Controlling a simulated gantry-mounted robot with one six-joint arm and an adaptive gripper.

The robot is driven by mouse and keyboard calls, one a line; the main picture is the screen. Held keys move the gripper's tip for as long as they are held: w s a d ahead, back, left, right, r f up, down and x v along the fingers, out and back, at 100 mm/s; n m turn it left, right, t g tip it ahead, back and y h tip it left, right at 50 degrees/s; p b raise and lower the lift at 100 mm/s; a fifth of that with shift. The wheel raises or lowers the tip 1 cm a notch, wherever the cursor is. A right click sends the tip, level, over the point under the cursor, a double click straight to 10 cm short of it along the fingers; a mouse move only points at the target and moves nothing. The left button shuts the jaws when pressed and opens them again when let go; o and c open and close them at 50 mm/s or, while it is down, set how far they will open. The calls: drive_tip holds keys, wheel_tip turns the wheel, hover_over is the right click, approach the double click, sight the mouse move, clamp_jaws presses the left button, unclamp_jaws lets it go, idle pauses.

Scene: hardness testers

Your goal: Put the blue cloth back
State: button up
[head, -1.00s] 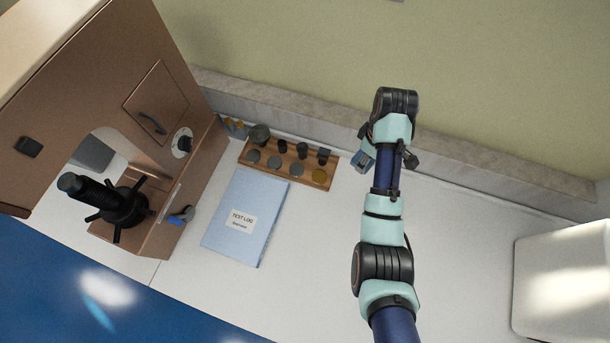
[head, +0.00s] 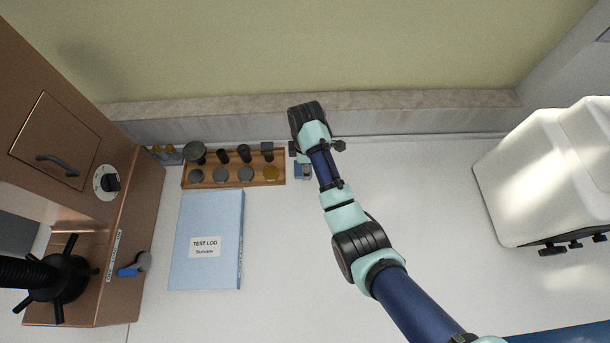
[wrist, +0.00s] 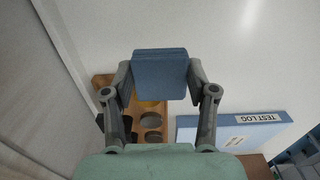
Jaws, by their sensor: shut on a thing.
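The blue cloth (wrist: 160,75) is a small, flat, folded square in the wrist view. My gripper (wrist: 160,82) is shut on it, with one finger at each side edge. In the head view, a bit of the cloth (head: 303,171) shows beside my wrist, just right of the wooden rack's end, and my arm hides the rest. I cannot tell how high the cloth is above the white bench top (head: 430,200).
The wooden rack (head: 233,182) holds several dark weights and discs, one yellowish. Below it lies the blue TEST LOG binder (head: 207,260). A brown tester (head: 130,220) stands left, a white machine (head: 530,180) right. The bench between rack and white machine is clear.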

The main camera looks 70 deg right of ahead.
wheel_tip(320, 180, down, 8)
drive_tip(key=shift+r+b, duration=0.25)
drive_tip(key=shift+b, duration=0.6)
drive_tip(key=shift+f, duration=0.1)
drive_tip(key=o, duration=1.1)
wheel_tip(320, 180, up, 12)
drive_tip(key=p, duration=0.3)
